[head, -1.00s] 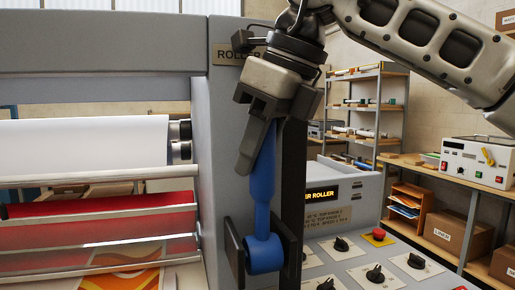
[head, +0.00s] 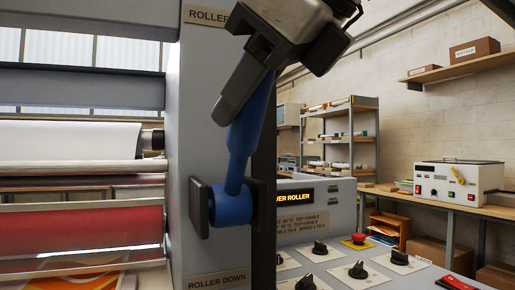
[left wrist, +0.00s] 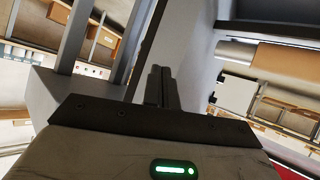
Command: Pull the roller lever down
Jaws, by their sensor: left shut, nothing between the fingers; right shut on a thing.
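The blue roller lever (head: 240,150) is on the laminator's grey side panel in the head view. It points upward from its round blue pivot (head: 232,204), with its top tilted a little to the right. My right gripper (head: 240,92) is shut on the upper part of the lever, and its fingers hide the lever's top. A "ROLLER DOWN" plate (head: 216,281) is below the pivot, and another "ROLLER" plate (head: 207,15) is above, partly hidden. In the left wrist view, my left gripper (left wrist: 160,75) is shut and empty, close to grey machine parts.
The control panel has several black knobs (head: 358,270) and a red button (head: 359,238) right of the lever. White film (head: 70,138) and a red roller (head: 80,230) are on the left. A bench with a white device (head: 455,184) stands behind.

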